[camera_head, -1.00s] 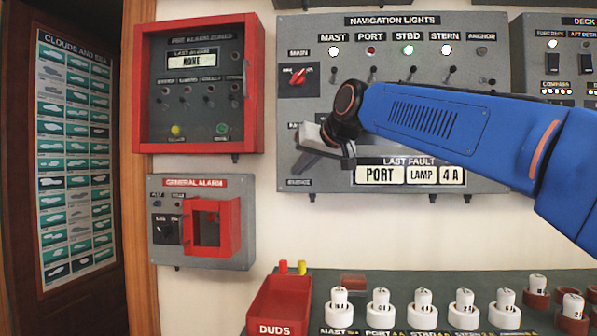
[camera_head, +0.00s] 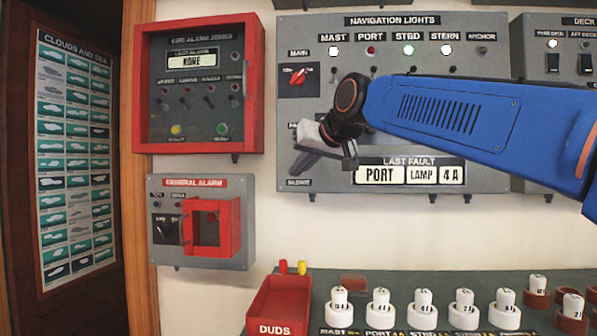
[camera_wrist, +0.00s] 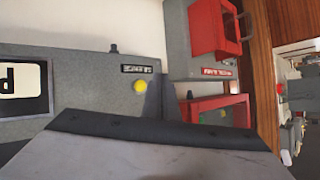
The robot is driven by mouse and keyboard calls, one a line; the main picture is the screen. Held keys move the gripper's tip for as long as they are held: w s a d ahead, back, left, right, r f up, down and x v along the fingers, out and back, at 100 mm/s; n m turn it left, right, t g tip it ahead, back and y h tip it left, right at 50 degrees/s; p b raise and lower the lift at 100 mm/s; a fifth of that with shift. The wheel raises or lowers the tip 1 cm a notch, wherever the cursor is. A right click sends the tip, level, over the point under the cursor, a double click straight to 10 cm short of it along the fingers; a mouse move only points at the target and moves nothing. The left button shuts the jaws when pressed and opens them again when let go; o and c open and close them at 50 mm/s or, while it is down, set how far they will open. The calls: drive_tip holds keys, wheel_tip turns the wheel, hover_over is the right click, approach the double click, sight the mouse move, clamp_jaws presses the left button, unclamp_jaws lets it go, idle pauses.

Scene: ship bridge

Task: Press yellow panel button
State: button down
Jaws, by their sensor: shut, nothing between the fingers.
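A round yellow button (camera_wrist: 140,86) sits on the grey navigation lights panel (camera_wrist: 90,90) beside a small dark label, seen in the wrist view. In the head view my gripper hides that lower left part of the panel (camera_head: 480,110). My gripper (camera_head: 325,143) is shut and empty, in front of the panel's lower left area, above the SILENCE label (camera_head: 298,183). Its body fills the bottom of the wrist view, with the yellow button just beyond its dark edge. Contact with the panel cannot be told.
A red-framed alarm box (camera_head: 255,85) at left holds another yellow button (camera_head: 176,129) and a green one. A general alarm box (camera_head: 243,255) with a red guard hangs below. A red DUDS bin (camera_head: 280,310) and several white lamps (camera_head: 381,303) stand on the bench below.

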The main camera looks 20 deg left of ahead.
drive_tip(key=shift+s+d, duration=0.2)
drive_tip(key=shift+s, duration=0.8)
drive_tip(key=shift+d, duration=0.1)
